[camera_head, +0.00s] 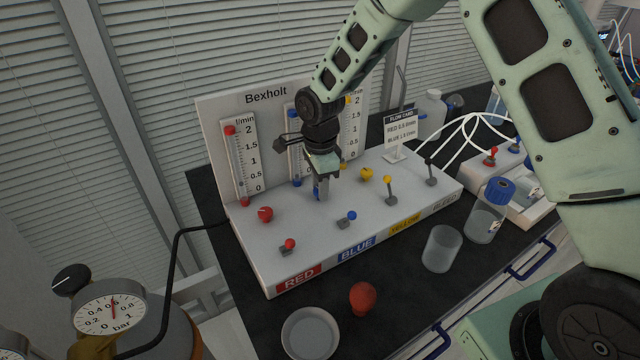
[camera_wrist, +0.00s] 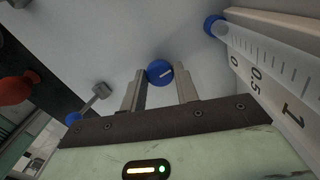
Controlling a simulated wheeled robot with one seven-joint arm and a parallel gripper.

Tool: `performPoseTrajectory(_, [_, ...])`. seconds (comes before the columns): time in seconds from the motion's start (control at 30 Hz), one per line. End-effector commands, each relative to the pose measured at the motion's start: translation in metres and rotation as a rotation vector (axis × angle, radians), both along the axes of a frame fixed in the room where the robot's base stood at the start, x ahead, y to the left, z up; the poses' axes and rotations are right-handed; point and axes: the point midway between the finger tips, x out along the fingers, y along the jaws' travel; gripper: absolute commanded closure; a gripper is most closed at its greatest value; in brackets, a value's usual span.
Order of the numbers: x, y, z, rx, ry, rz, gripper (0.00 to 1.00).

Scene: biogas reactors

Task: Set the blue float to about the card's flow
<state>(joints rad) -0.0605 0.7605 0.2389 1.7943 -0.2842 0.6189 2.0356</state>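The blue knob (camera_wrist: 160,72), with a white mark, lies between the fingertips of my gripper (camera_wrist: 160,82). The gripper is open, with a finger on each side and small gaps to the knob. In the head view my gripper (camera_head: 321,190) hides most of the knob. The blue flow tube (camera_head: 295,150) is partly hidden by my arm; blue shows at its foot, near 0. The wrist view shows this blue foot (camera_wrist: 215,25) and no float between 0 and 1; I cannot tell float from fitting. The flow card (camera_head: 400,128) lists red and blue values, too small to read surely.
The red knob (camera_head: 265,214), yellow knob (camera_head: 366,174) and several levers, including the blue-tipped lever (camera_head: 347,218), stand on the white panel.

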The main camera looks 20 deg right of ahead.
Motion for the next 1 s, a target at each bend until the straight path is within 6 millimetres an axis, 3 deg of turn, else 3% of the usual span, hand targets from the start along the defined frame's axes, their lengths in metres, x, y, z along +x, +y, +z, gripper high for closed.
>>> performPoseTrajectory(0.07, [-0.0004,0.0,0.0002,0.0,0.001,0.0,0.92])
performPoseTrajectory(0.47, [-0.0004,0.0002,0.0002,-0.001,0.002,0.053,0.92])
performPoseTrajectory(1.0, [0.0003,0.0,0.0009,-0.002,0.0,0.488,0.92])
